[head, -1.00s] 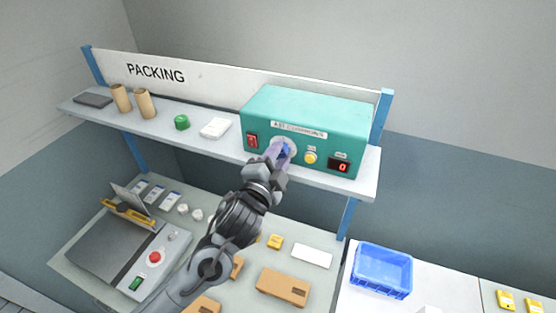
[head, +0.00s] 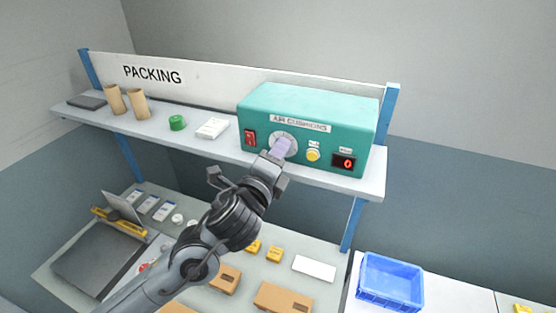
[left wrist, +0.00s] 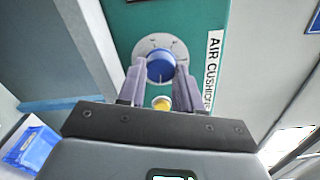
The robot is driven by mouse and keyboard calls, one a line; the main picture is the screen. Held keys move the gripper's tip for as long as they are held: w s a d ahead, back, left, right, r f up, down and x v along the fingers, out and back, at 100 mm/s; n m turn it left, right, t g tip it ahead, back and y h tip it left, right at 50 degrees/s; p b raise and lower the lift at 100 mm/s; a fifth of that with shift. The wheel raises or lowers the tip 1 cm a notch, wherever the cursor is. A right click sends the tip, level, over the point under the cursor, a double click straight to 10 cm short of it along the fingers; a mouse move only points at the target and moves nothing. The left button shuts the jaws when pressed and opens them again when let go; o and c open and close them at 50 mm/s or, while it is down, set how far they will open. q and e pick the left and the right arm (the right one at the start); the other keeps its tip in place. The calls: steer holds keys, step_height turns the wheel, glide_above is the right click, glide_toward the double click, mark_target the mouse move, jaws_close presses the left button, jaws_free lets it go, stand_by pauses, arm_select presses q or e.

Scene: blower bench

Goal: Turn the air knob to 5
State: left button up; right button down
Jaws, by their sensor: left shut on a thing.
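The teal air cushion machine (head: 310,105) stands on the shelf. Its blue air knob (left wrist: 160,68) sits on a round grey dial plate (left wrist: 147,45) in the left wrist view. My left gripper (left wrist: 165,75) is shut on the knob, one finger on each side. In the head view my left gripper (head: 279,148) reaches up to the dial from below and hides most of the knob. The dial's numbers are too small to read. The red display (head: 346,162) on the machine reads 0. My right gripper is not in view.
A red switch (head: 250,138) is left of the dial and a yellow button (head: 313,155) right of it. A green roll (head: 177,123) and cardboard tubes (head: 137,103) stand on the shelf (head: 215,148). A blue bin (head: 390,282) is at lower right.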

arm_select(q)
steer(key=shift+m, duration=0.3)
steer(key=o, duration=1)
steer(key=shift+o, duration=0.2)
steer(key=b+v, duration=0.2)
steer(key=v, duration=0.8)
steer(key=shift+s, duration=0.4)
